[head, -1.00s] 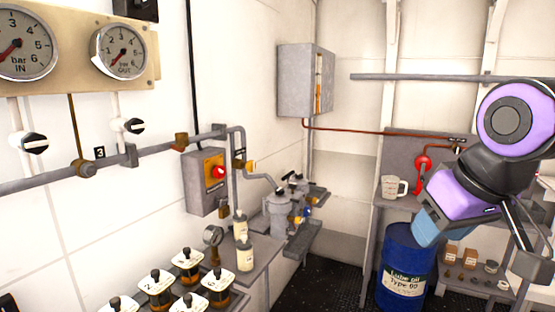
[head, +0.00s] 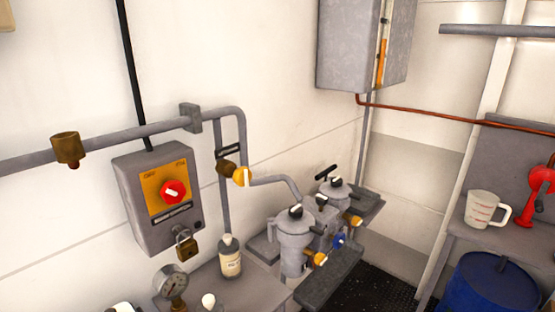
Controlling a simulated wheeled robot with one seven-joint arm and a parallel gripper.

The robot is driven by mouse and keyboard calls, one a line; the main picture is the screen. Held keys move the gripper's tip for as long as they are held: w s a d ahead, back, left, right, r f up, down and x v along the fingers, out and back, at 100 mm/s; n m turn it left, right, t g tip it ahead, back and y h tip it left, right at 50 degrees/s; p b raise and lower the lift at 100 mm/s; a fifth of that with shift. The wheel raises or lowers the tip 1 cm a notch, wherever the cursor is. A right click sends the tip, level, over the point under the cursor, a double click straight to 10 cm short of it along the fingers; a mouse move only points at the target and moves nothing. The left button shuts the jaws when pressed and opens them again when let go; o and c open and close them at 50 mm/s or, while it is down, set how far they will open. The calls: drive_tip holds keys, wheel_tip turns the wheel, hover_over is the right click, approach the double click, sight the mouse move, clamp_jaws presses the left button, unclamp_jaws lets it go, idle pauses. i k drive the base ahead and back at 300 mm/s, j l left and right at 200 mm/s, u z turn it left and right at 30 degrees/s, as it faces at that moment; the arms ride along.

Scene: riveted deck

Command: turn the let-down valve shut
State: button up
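Several small valves show in the head view, and I cannot read which one is the let-down valve. One valve with a yellow knob (head: 242,176) sits on the pipe beside the switch box. A second yellow-knobbed valve (head: 317,259) is low on the near grey filter housing (head: 293,243). A third yellow-knobbed valve (head: 353,220) is on the far filter housing (head: 334,196). A blue-knobbed valve (head: 339,241) is between the housings. White marks show on the knobs, but their open or shut positions are unclear. My gripper is out of view.
A grey switch box (head: 135,215) with a red knob and a padlock (head: 186,246) hangs on the left wall. A bottle (head: 230,258) and gauge (head: 172,283) stand below. A jug (head: 485,209) and blue drum (head: 490,285) are at right. Dark floor (head: 375,293) shows between.

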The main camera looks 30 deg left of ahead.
sight(242, 176)
drive_tip(key=i+l+u, duration=0.1)
drive_tip(key=i+u, duration=0.6)
drive_tip(key=u, duration=0.2)
drive_tip(key=i+u, duration=0.3)
drive_tip(key=u, duration=0.2)
